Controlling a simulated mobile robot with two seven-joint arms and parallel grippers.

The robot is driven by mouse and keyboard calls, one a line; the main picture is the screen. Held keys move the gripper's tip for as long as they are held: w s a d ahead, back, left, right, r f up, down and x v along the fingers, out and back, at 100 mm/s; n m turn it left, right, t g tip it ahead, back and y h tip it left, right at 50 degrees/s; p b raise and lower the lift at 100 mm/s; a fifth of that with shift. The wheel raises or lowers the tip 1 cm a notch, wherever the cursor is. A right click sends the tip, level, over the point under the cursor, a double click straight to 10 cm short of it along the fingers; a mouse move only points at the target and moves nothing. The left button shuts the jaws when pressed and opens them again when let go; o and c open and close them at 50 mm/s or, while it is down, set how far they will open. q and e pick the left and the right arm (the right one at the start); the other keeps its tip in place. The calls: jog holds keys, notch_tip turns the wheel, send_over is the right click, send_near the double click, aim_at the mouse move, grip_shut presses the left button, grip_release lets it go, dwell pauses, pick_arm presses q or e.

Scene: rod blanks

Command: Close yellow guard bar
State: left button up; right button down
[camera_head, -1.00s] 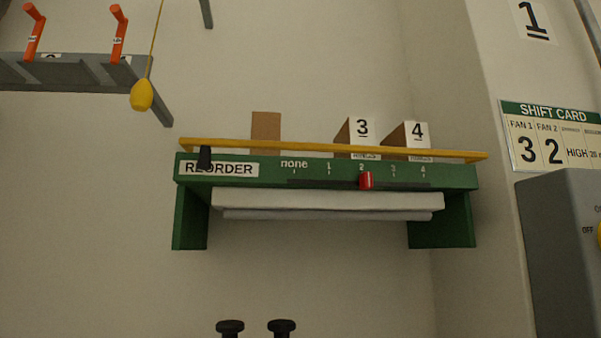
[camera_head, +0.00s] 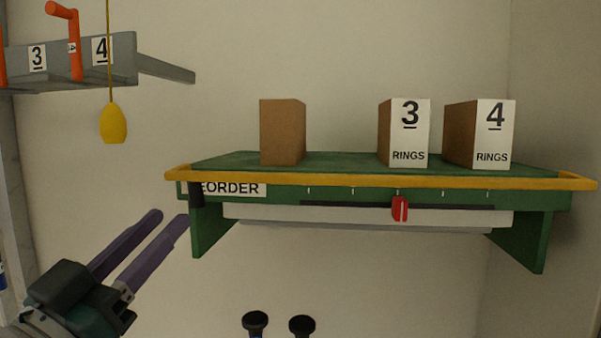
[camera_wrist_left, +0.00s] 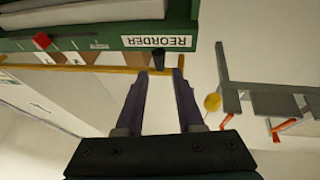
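The yellow guard bar (camera_head: 350,181) runs along the front edge of a green shelf (camera_head: 345,160). A black handle (camera_head: 196,195) hangs near its left end, over the REORDER label. My left gripper (camera_head: 169,216) is open and empty, just below and left of the handle. In the left wrist view the gripper (camera_wrist_left: 160,74) points at the bar (camera_wrist_left: 92,69). There the black handle (camera_wrist_left: 158,58) shows just beyond the gap between the fingertips, apparently untouched. My right gripper is not in view.
A plain brown box (camera_head: 282,133) and boxes marked 3 (camera_head: 409,140) and 4 (camera_head: 493,140) stand on the shelf. A red slider (camera_head: 400,208) sits below the bar. A yellow pull (camera_head: 113,123) hangs at left, near a grey rack (camera_head: 70,65) with orange handles.

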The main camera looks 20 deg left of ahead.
aim_at(190, 194)
pick_arm(q)
jog(key=p+x, duration=0.2)
jog(key=x, duration=0.4)
jog(key=shift+w+r, duration=0.1)
jog(key=shift+r, duration=0.05)
jog(key=shift+w+r+p, duration=0.1)
jog(key=shift+w+p, duration=0.2)
jog(key=shift+w, duration=0.35)
jog(key=shift+c, duration=0.4)
grip_shut()
